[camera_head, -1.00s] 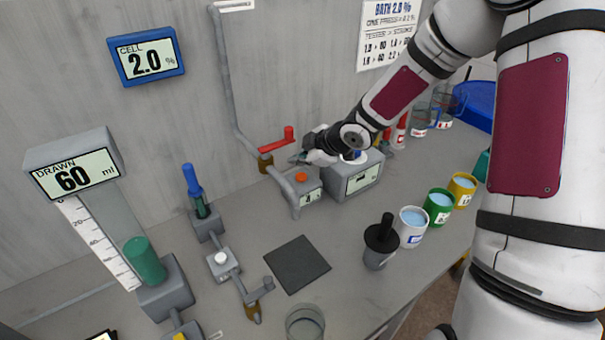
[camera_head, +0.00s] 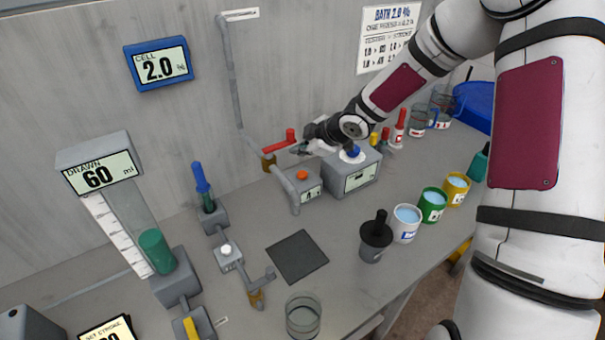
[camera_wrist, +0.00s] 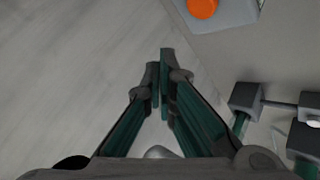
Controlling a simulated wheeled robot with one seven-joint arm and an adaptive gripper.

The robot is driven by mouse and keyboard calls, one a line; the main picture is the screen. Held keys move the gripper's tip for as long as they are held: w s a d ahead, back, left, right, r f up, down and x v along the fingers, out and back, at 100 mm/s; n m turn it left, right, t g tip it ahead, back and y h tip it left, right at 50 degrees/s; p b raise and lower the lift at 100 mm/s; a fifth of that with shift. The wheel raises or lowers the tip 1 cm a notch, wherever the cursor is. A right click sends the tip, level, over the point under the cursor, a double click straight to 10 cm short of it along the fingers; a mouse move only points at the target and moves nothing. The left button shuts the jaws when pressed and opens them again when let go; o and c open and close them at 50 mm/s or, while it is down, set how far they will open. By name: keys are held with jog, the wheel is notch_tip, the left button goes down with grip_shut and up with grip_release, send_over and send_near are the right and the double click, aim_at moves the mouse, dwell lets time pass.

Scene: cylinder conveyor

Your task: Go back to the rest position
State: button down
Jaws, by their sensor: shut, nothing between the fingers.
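My gripper (camera_head: 300,149) is at the back of the bench in the head view, beside the red valve handle (camera_head: 279,142) and above the grey box with the orange button (camera_head: 302,174). In the wrist view its dark green fingers (camera_wrist: 160,62) are together with nothing between them. The orange button also shows at the top of the wrist view (camera_wrist: 202,8). My arm reaches in from the upper right, and its wrist hides part of the wall behind.
A grey box with a blue-topped knob (camera_head: 355,176) stands right of the gripper. White (camera_head: 405,223), green (camera_head: 432,205) and yellow (camera_head: 456,189) cups line the right edge. A dark square pad (camera_head: 297,257) is bare.

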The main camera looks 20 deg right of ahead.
dwell(0.3)
jog(key=s+d+r+m+g+h, duration=0.1)
jog(key=s+d+r+m+h, duration=0.25)
jog(key=s+r, duration=0.45)
jog(key=s+d+r+m+h, duration=0.3)
jog(key=s+r+m+h, duration=0.1)
jog(key=s+r, duration=0.4)
jog(key=s+a+r+m+y, duration=0.1)
jog(key=s+a+r+m, duration=0.1)
jog(key=s, duration=0.9)
jog(key=s+a+r+m+g+y, duration=0.1)
jog(key=s+a+r+m+y, duration=0.1)
jog(key=s, duration=0.8)
notch_tip(320, 180, up, 2)
jog(key=a+m, duration=0.1)
jog(key=m, duration=0.2)
jog(key=shift+s+a+r, duration=0.15)
jog(key=shift+s, duration=0.25)
jog(key=shift+m, duration=0.25)
dwell(1.3)
